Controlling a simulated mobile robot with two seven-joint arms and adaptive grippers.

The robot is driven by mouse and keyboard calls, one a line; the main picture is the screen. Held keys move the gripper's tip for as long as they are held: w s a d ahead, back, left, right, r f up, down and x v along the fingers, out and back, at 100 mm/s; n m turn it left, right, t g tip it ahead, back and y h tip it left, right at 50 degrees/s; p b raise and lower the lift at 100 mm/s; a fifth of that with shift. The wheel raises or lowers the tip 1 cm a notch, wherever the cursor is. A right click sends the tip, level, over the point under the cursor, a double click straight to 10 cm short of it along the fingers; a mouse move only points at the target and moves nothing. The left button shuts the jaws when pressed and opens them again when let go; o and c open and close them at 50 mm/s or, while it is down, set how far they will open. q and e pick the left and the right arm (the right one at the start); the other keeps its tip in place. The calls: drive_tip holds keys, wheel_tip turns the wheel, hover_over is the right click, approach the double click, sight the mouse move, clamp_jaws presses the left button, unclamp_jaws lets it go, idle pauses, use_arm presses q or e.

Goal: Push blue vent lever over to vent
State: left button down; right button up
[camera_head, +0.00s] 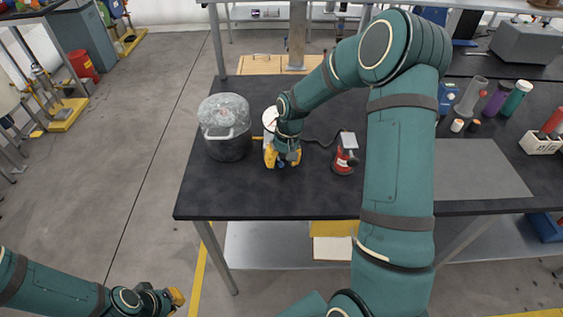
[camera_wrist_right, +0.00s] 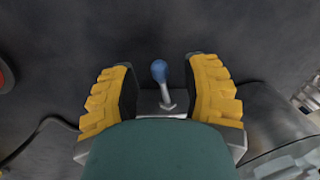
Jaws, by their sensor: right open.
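My right gripper (camera_head: 283,156) is low over the left part of the black table, pointing down. In the right wrist view its yellow-padded fingers are open, one on each side of the blue vent lever. The lever has a round blue knob (camera_wrist_right: 159,71) on a short metal stem that rises from a light grey base (camera_wrist_right: 163,108). The knob sits between the fingers with a gap on both sides, nearer the left one. In the head view the lever is hidden by my gripper. My left gripper (camera_head: 174,299) is at the bottom left, away from the table; its fingers are unclear.
A white round thing (camera_head: 270,118) is partly hidden behind my gripper. The table front (camera_head: 275,205) is clear.

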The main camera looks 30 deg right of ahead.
drive_tip(key=shift+f, duration=0.25)
clamp_jaws()
drive_tip(key=shift+s+d+n+p, duration=0.15)
drive_tip(key=shift+d+n, duration=0.25)
drive_tip(key=shift+n, duration=0.55)
drive_tip(key=shift+w+d+n+p, duration=0.15)
drive_tip(key=shift+d+n, duration=0.2)
drive_tip(key=shift+n, duration=0.6)
drive_tip(key=shift+s, duration=0.1)
